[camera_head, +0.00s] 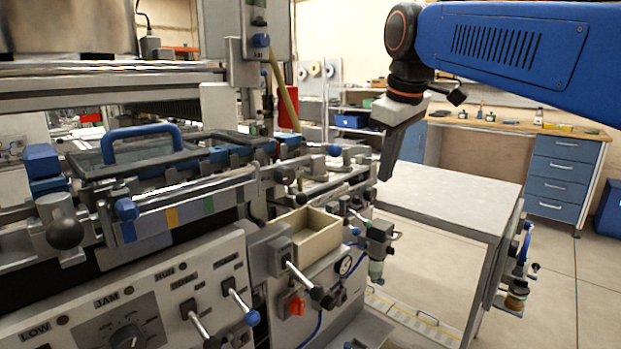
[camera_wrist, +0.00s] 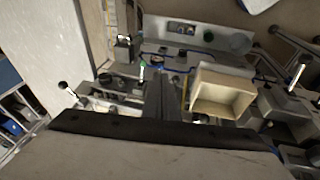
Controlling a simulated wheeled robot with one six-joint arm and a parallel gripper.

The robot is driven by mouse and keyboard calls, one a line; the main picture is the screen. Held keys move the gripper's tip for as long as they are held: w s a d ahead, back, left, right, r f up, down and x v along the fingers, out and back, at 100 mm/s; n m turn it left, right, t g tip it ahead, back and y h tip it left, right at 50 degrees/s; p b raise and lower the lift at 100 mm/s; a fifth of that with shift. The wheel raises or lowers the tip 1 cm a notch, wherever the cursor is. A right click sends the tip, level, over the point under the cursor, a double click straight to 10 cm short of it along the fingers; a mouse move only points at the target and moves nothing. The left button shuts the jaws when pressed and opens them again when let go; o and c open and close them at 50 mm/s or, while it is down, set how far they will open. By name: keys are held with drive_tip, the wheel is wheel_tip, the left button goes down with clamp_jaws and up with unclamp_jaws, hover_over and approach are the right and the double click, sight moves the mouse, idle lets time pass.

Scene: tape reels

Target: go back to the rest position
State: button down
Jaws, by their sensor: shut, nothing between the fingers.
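My gripper (camera_head: 386,176) hangs below the end of my blue arm in the head view, pointing down. Its fingers are together with nothing between them. It is in the air above the right end of the machine, near the left edge of the grey side table (camera_head: 455,195). In the wrist view the dark closed fingers (camera_wrist: 168,98) point toward the machine, left of the cream tray. No reel is in my gripper.
An open, empty cream tray (camera_head: 318,240) is fixed to the machine front; it also shows in the wrist view (camera_wrist: 222,92). Levers with dark and blue knobs stick out nearby. A blue handle (camera_head: 140,136) stands on the machine's cover. The side table top is bare.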

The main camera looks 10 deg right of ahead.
drive_tip(key=s+d+f+m, duration=0.1)
drive_tip(key=s+f+m, duration=0.1)
drive_tip(key=s+f, duration=0.4)
drive_tip(key=s+d+f+m, duration=0.1)
drive_tip(key=s+f+m, duration=0.2)
drive_tip(key=s+f, duration=0.4)
drive_tip(key=s+d+f+m+t, duration=0.1)
drive_tip(key=s+f, duration=0.5)
drive_tip(key=f, duration=1.1)
drive_tip(key=shift+s+d+m, duration=0.3)
drive_tip(key=shift+m, duration=0.4)
